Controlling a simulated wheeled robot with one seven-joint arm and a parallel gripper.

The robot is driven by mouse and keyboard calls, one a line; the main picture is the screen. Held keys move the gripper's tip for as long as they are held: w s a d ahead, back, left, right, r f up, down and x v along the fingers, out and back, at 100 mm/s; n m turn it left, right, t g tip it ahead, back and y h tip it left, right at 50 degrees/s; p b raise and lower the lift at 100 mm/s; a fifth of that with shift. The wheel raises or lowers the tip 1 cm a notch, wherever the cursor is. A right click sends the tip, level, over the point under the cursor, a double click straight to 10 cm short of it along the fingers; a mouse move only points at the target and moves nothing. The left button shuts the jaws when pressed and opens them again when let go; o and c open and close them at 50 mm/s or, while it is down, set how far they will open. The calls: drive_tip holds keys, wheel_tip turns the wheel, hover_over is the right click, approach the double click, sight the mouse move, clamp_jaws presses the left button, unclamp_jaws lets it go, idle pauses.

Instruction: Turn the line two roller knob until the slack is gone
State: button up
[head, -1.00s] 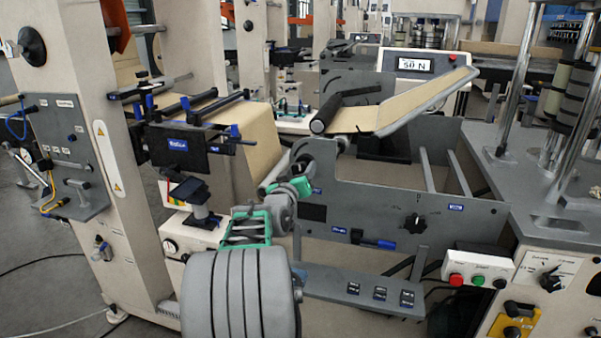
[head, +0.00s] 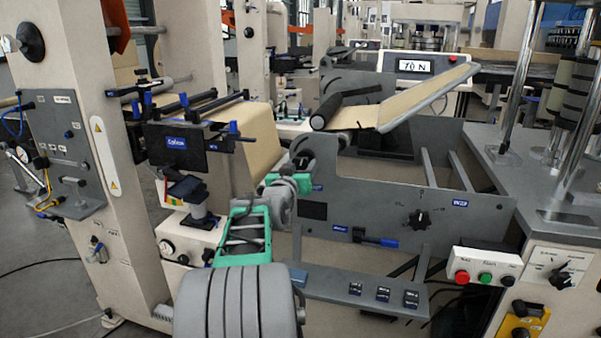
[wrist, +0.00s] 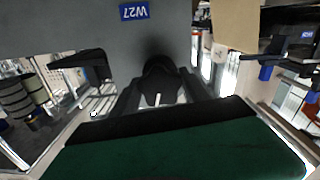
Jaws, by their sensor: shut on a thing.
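My arm reaches up from the bottom of the head view to my gripper (head: 308,165) at the left end of the grey side plate (head: 375,193). In the wrist view my gripper (wrist: 160,100) is shut on a dark round knob (wrist: 160,68), with a finger on each side of it. A white mark shows on the knob's near face. A blue label reading W27 (wrist: 134,11) sits on the plate beside it. In the head view the gripper largely hides the knob. The tan kraft web (head: 415,98) slopes up from a black roller (head: 326,112). The display (head: 415,66) reads 70 N.
Another black knob (head: 419,220) and a blue-handled part (head: 376,240) are on the side plate. A grey shelf (head: 330,288) juts out below. A red, green and black button box (head: 487,269) stands at right. A cream frame post (head: 115,120) stands at left.

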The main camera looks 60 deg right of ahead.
drive_tip(key=shift+f+m+b, duration=0.2)
drive_tip(key=shift+m+b, duration=1)
drive_tip(key=shift+b, duration=0.7)
drive_tip(key=shift+r+m+b, duration=0.15)
drive_tip(key=shift+m+b, duration=0.25)
drive_tip(key=shift+b, duration=0.1)
drive_tip(key=shift+m+b, duration=0.5)
drive_tip(key=shift+b, duration=0.3)
drive_tip(key=shift+m+b, duration=0.9)
drive_tip(key=shift+b, duration=0.3)
drive_tip(key=o, duration=1.4)
drive_tip(key=shift+c, duration=0.2)
